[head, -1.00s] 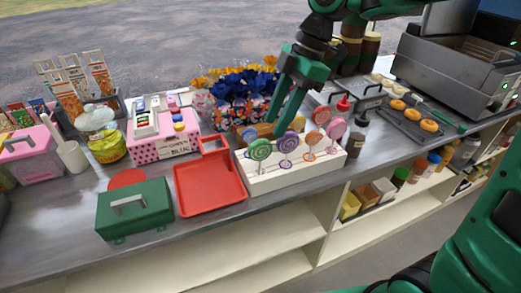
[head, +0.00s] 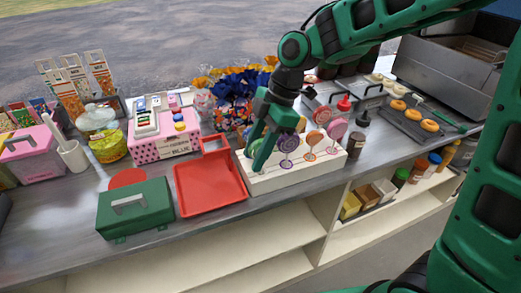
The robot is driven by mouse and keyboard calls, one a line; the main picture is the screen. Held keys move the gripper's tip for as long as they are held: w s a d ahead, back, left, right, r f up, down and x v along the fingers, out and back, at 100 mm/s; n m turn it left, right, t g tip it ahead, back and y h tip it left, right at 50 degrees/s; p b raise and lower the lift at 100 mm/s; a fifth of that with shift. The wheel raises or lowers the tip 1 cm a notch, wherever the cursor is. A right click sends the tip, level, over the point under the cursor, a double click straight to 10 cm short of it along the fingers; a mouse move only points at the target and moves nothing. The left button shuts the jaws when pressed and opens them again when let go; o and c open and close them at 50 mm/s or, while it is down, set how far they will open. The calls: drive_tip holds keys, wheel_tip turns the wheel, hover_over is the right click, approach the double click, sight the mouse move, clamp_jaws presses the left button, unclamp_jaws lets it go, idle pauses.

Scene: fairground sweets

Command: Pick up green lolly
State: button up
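The green lolly (head: 251,148) stands at the left end of the white lolly stand (head: 300,178), largely hidden behind a finger of my gripper (head: 259,160). My gripper points down at this lolly, its fingers overlapping the lolly's head in the head view. I cannot tell whether the fingers touch it or how far apart they are. A purple lolly (head: 288,142) stands just right of the gripper. An orange lolly (head: 313,138) and a pink lolly (head: 337,129) stand further right in the stand.
A red tray (head: 208,190) lies left of the stand, with a green box (head: 135,208) beside it. Sweets in blue and orange wrappers (head: 235,88) are behind the gripper. A red-capped bottle (head: 343,108) and a griddle with doughnuts (head: 412,121) are to the right.

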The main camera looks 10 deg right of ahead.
drive_tip(key=shift+f, duration=0.2)
clamp_jaws()
